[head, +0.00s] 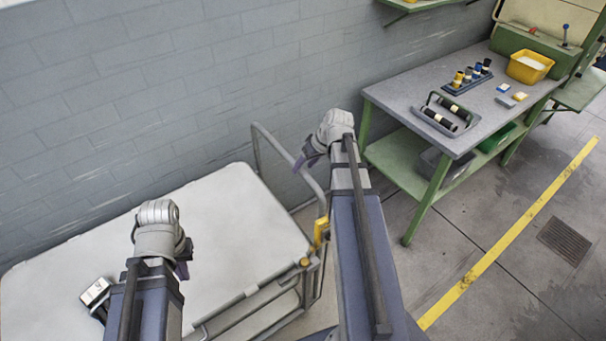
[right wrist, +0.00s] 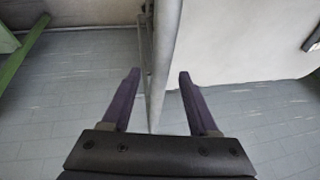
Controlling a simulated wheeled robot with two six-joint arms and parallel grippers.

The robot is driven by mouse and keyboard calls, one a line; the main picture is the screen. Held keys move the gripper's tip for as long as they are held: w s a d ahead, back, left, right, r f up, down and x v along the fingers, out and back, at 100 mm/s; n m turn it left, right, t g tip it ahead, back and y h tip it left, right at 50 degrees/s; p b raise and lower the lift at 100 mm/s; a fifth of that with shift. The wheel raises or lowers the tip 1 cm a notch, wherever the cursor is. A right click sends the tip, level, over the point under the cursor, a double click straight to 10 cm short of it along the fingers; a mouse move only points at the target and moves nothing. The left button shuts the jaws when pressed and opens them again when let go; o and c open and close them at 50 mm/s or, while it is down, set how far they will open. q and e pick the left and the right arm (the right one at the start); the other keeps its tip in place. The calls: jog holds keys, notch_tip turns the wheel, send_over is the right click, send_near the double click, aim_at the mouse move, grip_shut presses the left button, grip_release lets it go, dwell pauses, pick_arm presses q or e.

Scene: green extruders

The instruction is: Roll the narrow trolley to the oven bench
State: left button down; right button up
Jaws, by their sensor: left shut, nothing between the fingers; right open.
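A trolley with a pale flat top (head: 225,215) stands along the grey wall, with a grey tube handle (head: 268,133) at its right end. My right gripper (head: 303,163) is by that handle in the head view. In the right wrist view my right gripper (right wrist: 158,75) is open, and the grey handle tube (right wrist: 164,60) shows upright between its fingers, not gripped. My left gripper (head: 183,269) is shut and empty above the trolley top, mostly hidden by its wrist. A green-legged bench with a grey top (head: 415,92) stands to the right; I cannot tell whether it is the oven bench.
On the bench are a tray with black rollers (head: 440,118), a rack of small bottles (head: 467,82) and a yellow tub (head: 530,66). Grey and green bins sit on its lower shelf. Open floor with a yellow line (head: 505,240) and a drain grate (head: 565,241) lies at right.

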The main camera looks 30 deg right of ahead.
jog(key=shift+b+x, duration=0.45)
jog(key=shift+x, duration=0.5)
grip_shut()
dwell(0.7)
